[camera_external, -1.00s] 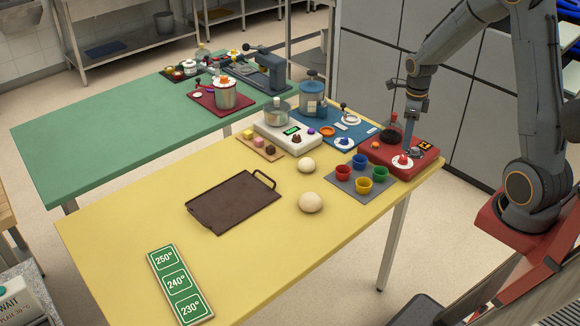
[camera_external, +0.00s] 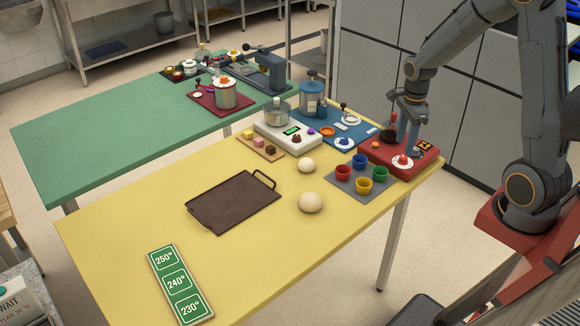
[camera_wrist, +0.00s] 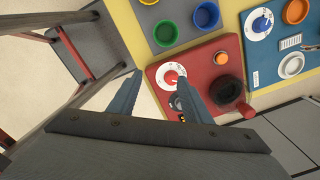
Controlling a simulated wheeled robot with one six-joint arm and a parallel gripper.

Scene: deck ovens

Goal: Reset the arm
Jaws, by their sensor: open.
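My gripper (camera_external: 403,135) is above the red control box at the right end of the yellow table. Its two fingers are spread apart with nothing between them in the external view. In the wrist view, my gripper (camera_wrist: 158,85) also shows open fingers. In the external view the red box (camera_external: 385,158) is partly hidden by the fingers. I cannot tell whether a fingertip touches the box.
A grey mat (camera_external: 337,182) with several coloured cups lies left of the red box. Two dough balls (camera_external: 311,202), a dark tray (camera_external: 228,221) and a green temperature board (camera_external: 184,299) lie on the yellow table (camera_external: 110,244). A scale (camera_external: 281,139) and blue panel (camera_external: 352,126) stand behind.

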